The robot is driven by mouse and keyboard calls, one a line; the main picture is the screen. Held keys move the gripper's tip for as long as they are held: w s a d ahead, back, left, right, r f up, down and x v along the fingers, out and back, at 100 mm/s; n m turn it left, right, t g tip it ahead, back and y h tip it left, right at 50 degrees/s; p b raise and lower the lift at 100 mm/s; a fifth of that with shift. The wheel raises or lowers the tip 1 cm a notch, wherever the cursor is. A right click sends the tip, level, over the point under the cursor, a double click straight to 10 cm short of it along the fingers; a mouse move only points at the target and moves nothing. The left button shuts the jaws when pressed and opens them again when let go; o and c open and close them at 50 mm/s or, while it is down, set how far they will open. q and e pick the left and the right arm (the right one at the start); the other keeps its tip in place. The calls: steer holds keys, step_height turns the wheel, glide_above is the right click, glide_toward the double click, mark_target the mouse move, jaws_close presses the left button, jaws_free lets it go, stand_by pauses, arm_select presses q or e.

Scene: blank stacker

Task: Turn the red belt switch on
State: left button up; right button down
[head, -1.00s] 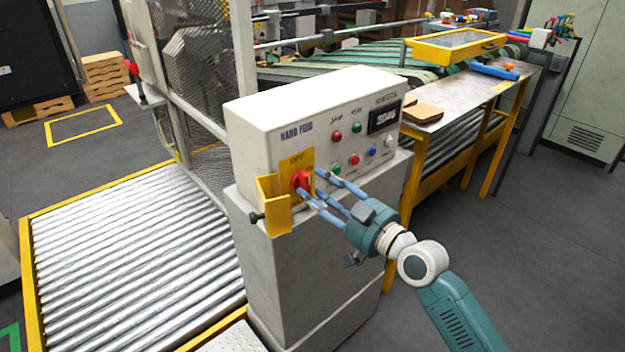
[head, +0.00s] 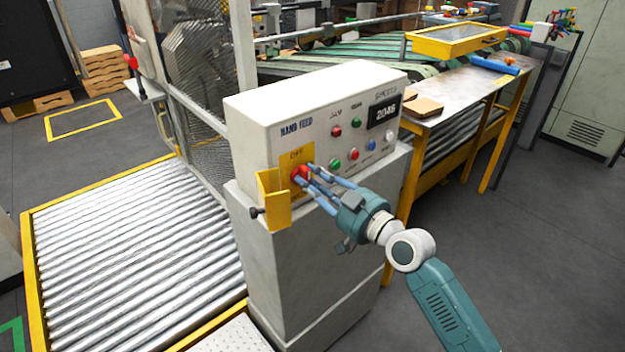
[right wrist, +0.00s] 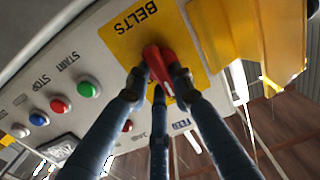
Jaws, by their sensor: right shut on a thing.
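In the right wrist view the red knob (right wrist: 158,62) sits on the yellow plate marked BELTS (right wrist: 135,30). My right gripper (head: 306,176) has its blue fingers closed around the knob, one finger on each side and a third beneath. The fingers partly hide the knob, so its exact angle is hard to tell. My left gripper is not in view.
A yellow bracket (head: 270,200) sticks out just left of the switch. Several coloured buttons (head: 353,153) are to its right. A roller conveyor (head: 130,250) lies left, and a work table (head: 455,95) stands behind right. The floor at right is clear.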

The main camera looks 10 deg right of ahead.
steer(key=shift+m, duration=0.3)
steer(key=m+p, duration=0.1)
steer(key=m, duration=0.4)
steer(key=m+p, duration=0.1)
steer(key=m, duration=0.5)
steer(key=f+m+p, duration=0.1)
steer(key=m+p, duration=0.1)
steer(key=m, duration=0.4)
steer(key=shift+f, duration=0.1)
stand_by(0.5)
steer(key=c, duration=1.5)
jaws_free()
steer(key=v, duration=1.2)
steer(key=shift+d, duration=0.1)
